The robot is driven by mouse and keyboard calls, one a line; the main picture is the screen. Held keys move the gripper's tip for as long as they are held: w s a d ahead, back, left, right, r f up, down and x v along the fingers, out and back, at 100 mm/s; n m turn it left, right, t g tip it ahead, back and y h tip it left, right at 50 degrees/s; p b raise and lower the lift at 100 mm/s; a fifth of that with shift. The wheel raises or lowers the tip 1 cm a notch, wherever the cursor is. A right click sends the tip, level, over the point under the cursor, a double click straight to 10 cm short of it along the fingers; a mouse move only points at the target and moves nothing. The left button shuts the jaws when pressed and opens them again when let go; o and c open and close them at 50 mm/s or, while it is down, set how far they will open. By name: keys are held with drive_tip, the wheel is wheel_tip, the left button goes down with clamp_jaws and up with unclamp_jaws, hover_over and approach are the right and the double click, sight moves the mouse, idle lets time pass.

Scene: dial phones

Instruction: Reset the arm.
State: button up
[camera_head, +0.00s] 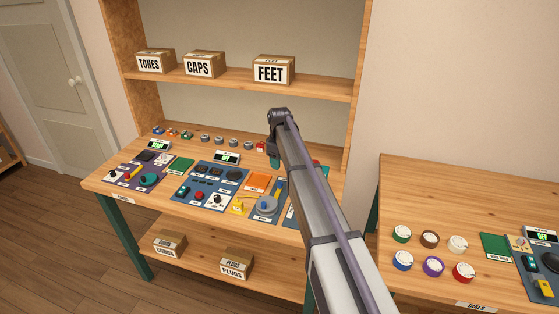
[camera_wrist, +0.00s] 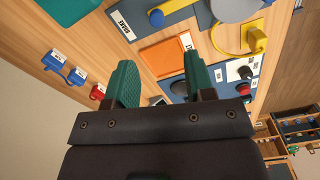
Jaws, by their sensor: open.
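My gripper shows in the wrist view (camera_wrist: 162,85), with two green fingers standing apart on a dark body. Nothing shows between the fingers except the bench behind them. In the head view my grey arm reaches from the lower right over the right end of the wooden workbench (camera_head: 105,183). An orange mat (camera_wrist: 163,57) and a blue panel (camera_wrist: 180,87) lie beyond the fingertips in the wrist view.
Boxes labelled TONES (camera_head: 155,62), CAPS (camera_head: 204,65) and FEET (camera_head: 273,70) stand on the upper shelf. Panels and small parts cover the workbench. A second table (camera_head: 400,180) at right holds several coloured dials and a green mat (camera_head: 496,246). A PLUGS box (camera_head: 236,268) sits below.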

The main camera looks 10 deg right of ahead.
drive_tip(key=shift+f, duration=0.1)
drive_tip(key=s+a+m, duration=0.2)
drive_tip(key=s+m, duration=0.2)
drive_tip(key=s, duration=1.4)
drive_tip(key=s+a+m, duration=0.2)
drive_tip(key=s+m, duration=0.2)
drive_tip(key=s, duration=1.5)
drive_tip(key=shift+a+m, duration=0.4)
